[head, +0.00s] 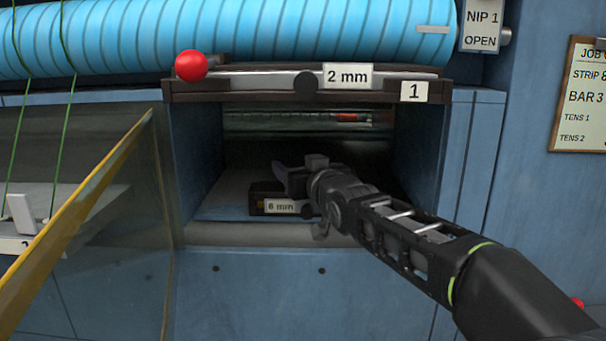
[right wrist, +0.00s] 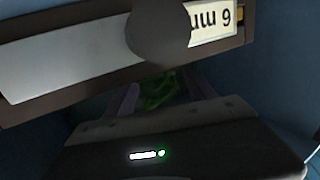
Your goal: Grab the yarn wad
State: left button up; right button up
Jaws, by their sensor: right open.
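The yarn wad (right wrist: 160,92) shows as a dark green, tangled patch in the right wrist view, partly hidden behind the bar and dim. My right gripper (head: 286,178) reaches into the blue recess in the head view. Its open fingers show on either side of the green patch in the right wrist view (right wrist: 157,97). I cannot tell whether they touch it. The wad cannot be made out in the head view. My left gripper is not in view.
A dark bar labelled 6 mm (head: 272,206) lies in the recess beside my right gripper and looms close in the right wrist view (right wrist: 75,68). The 2 mm bar (head: 240,82) crosses above the opening. Blue walls (head: 196,150) bound the sides. A yellow-edged panel (head: 75,215) stands left.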

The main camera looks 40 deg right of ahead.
jog(key=shift+c, duration=0.3)
grip_shut()
dwell(0.6)
